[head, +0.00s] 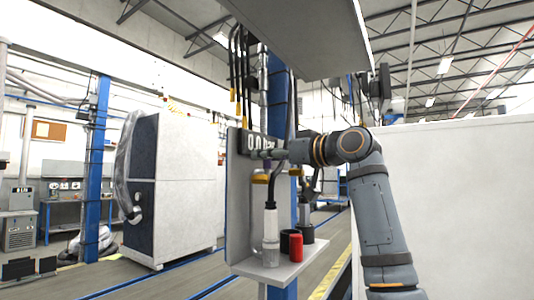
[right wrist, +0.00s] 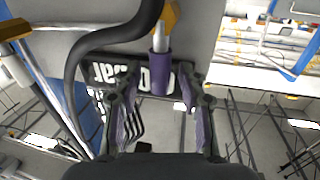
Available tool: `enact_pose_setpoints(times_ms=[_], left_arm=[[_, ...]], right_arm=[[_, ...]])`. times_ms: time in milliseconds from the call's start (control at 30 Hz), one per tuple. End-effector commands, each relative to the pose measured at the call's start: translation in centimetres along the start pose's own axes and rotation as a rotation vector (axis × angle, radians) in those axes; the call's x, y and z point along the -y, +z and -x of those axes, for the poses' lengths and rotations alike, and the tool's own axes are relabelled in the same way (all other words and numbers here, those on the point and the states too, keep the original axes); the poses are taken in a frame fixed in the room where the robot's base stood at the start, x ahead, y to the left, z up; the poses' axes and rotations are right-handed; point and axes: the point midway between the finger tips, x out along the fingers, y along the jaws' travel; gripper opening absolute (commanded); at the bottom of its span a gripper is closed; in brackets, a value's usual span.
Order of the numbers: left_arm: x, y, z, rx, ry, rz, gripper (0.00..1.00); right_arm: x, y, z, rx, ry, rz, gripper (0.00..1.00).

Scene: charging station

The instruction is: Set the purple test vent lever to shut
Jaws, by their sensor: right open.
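The purple test vent lever (right wrist: 161,72) shows in the right wrist view as a purple sleeve on a metal rod, coming out of a yellow-orange fitting (right wrist: 170,15). My right gripper (right wrist: 158,98) is open, with one finger to each side of the lever and a gap visible on both sides. In the head view my right gripper (head: 264,154) reaches in from the right, in front of the panel (head: 240,190) just below the black 0.0 bar display (head: 257,141). It hides most of the lever there. My left gripper is in neither view.
A black hose (right wrist: 78,60) curves close to the gripper in the wrist view. A grey overhead box (head: 300,30) hangs above.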

Motion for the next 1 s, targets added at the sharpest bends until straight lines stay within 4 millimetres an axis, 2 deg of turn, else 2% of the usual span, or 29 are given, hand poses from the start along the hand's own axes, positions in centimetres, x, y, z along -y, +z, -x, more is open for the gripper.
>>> enact_pose_setpoints(times_ms=[100, 333, 633, 1000], left_arm=[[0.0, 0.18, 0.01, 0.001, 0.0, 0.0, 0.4], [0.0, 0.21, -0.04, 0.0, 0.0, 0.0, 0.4], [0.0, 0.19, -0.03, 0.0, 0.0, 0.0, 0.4], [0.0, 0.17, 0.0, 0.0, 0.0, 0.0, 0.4]], right_arm=[[0.06, 0.0, -0.6, 0.0, -0.001, 0.0, 0.41], [0.04, 0.04, -0.64, 0.0, 0.0, 0.001, 0.41], [0.02, 0.04, -0.61, 0.0, 0.0, 0.001, 0.0], [0.02, 0.05, -0.61, 0.001, 0.0, -0.001, 0.0]])
